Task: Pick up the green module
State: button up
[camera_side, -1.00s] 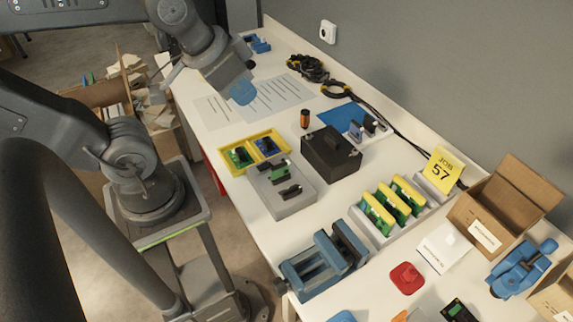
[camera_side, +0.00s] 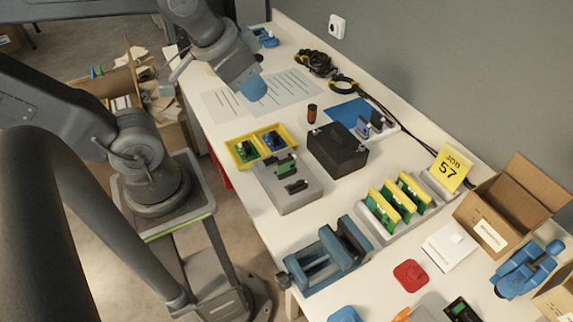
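A yellow two-part tray (camera_side: 234,165) stands on the table left of centre. A green module (camera_side: 247,150) lies in its left compartment and a blue one (camera_side: 271,140) in its right. Another small green piece (camera_side: 286,164) sits on a grey block (camera_side: 297,202) in front of the tray. Several green boards with yellow edges (camera_side: 382,210) stand upright in a rack. My gripper (camera_side: 252,88) hangs above the papers, beyond the tray and apart from it. Its blue end points down; its fingers are too unclear to tell open from shut.
A black box (camera_side: 337,150) stands right of the grey block. A blue vise (camera_side: 325,258) is at the front edge. Open cartons (camera_side: 513,205), a white box (camera_side: 449,246) and a red piece (camera_side: 410,274) are at right. Papers (camera_side: 285,92) lie flat at the back.

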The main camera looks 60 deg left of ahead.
jog(key=o, duration=1.2)
jog(key=n+g, duration=0.6)
jog(key=n, duration=1.2)
send_over(287, 159)
notch_tip(287, 159, down, 15)
notch_tip(287, 159, down, 14)
jog(key=shift+r, duration=0.1)
